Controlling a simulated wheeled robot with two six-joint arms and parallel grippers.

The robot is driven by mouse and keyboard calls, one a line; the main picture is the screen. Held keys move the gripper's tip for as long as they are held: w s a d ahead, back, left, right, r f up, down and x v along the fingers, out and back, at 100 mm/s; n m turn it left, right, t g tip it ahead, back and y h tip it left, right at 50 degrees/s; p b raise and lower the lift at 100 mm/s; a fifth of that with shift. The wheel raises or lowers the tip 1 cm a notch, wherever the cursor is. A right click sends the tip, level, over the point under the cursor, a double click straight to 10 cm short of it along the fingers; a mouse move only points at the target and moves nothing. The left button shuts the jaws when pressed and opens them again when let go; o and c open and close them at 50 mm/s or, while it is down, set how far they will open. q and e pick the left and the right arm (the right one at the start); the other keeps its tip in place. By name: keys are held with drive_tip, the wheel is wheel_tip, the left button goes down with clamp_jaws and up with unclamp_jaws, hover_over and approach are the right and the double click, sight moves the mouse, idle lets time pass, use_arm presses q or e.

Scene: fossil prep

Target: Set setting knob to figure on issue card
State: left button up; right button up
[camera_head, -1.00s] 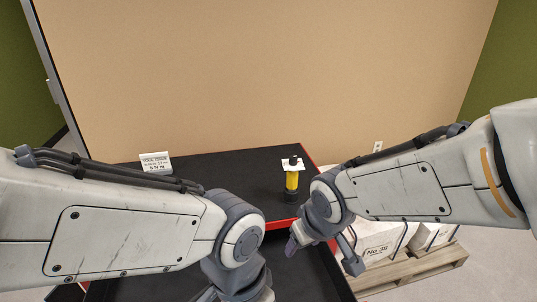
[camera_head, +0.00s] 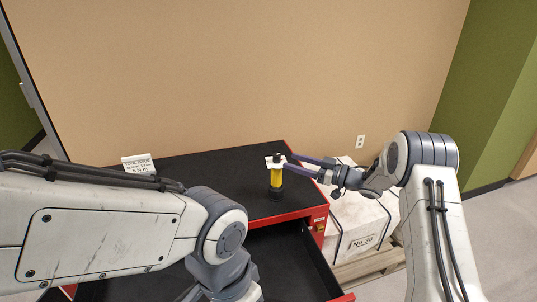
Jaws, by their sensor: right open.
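The yellow cylindrical tool (camera_head: 277,179) stands upright on the black top of the red cabinet, with a dark base. A white plate (camera_head: 269,163) sits at its top, and the small black setting knob (camera_head: 277,157) rises above the plate. The white issue card (camera_head: 138,163) stands at the back left; its heading reads "TOOL ISSUE" and its last line looks like "5 N m", too small to be sure. My right gripper (camera_head: 290,163) is open, fingers pointing left, tips close to the plate's right side. I cannot tell whether they touch. My left gripper is out of view below my left arm.
The red cabinet (camera_head: 292,217) has a black top, and an open dark drawer (camera_head: 285,262) in front. White wrapped blocks (camera_head: 352,222), one marked "No 38", rest on a wooden pallet (camera_head: 372,268) at the right. A tan panel (camera_head: 240,75) stands behind. The top between card and tool is clear.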

sight(277, 158)
drive_tip(key=p+x, duration=0.1)
drive_tip(key=x, duration=0.9)
clamp_jaws()
